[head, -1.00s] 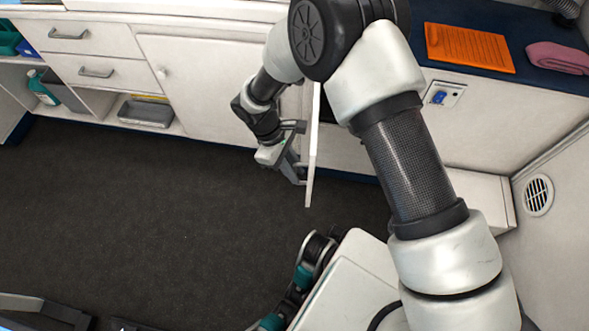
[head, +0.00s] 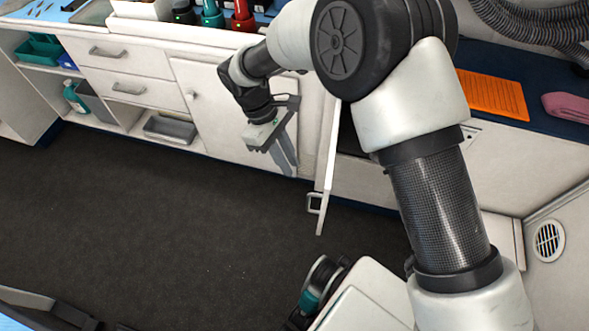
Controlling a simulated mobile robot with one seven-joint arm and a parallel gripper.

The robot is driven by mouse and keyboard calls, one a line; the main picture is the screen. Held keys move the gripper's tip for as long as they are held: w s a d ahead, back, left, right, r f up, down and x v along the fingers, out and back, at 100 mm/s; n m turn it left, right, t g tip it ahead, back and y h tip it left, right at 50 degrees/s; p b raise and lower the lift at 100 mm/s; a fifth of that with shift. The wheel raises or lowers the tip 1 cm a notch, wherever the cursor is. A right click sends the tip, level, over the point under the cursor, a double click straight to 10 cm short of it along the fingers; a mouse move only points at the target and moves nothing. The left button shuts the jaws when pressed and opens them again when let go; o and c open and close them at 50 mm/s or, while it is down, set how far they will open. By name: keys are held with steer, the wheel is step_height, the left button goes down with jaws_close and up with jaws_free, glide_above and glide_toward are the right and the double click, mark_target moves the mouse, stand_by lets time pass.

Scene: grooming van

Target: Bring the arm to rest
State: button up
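My gripper (head: 288,168) hangs in front of the white cabinets, above the dark floor, with its fingers pointing down and to the right. It is left of the open cabinet door (head: 328,165) and apart from the door's handle (head: 314,203). No object shows in it. The fingers overlap from this angle, so their gap cannot be judged. My arm reaches up from the lower right, bends at a high elbow and comes down to the gripper.
The door stands open, almost edge-on, jutting over the floor (head: 160,220). The counter at right holds an orange mat (head: 492,95) and a pink towel (head: 568,107). Bottles (head: 212,14) stand on the back counter. A grey tray (head: 170,129) sits on a low shelf. The floor at left is clear.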

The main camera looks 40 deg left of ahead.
steer(key=shift+a+r, duration=0.15)
steer(key=shift+r, duration=0.25)
steer(key=w+d+r+m+y, duration=0.1)
steer(key=w+d+r+m, duration=0.4)
steer(key=d+r, duration=0.55)
steer(key=w+d+r+m+y, duration=0.25)
steer(key=w+d+r, duration=0.45)
steer(key=d+r, duration=0.35)
steer(key=s+d+r+m+t, duration=0.2)
steer(key=s+d+r+m, duration=0.15)
steer(key=d, duration=0.45)
steer(key=s+d+r+m+t, duration=0.1)
steer(key=s+d+r+m, duration=0.15)
steer(key=d+m, duration=0.4)
steer(key=s+d+r+m+t, duration=0.2)
steer(key=s+d+r, duration=0.15)
steer(key=d, duration=0.55)
step_height(320, 180, up, 22)
steer(key=s+p, duration=0.1)
steer(key=p, duration=2.2)
steer(key=shift+d+r+m+y, duration=0.15)
steer(key=shift+r+m+y, duration=0.1)
steer(key=shift+m+y, duration=0.15)
steer(key=shift+s, duration=0.1)
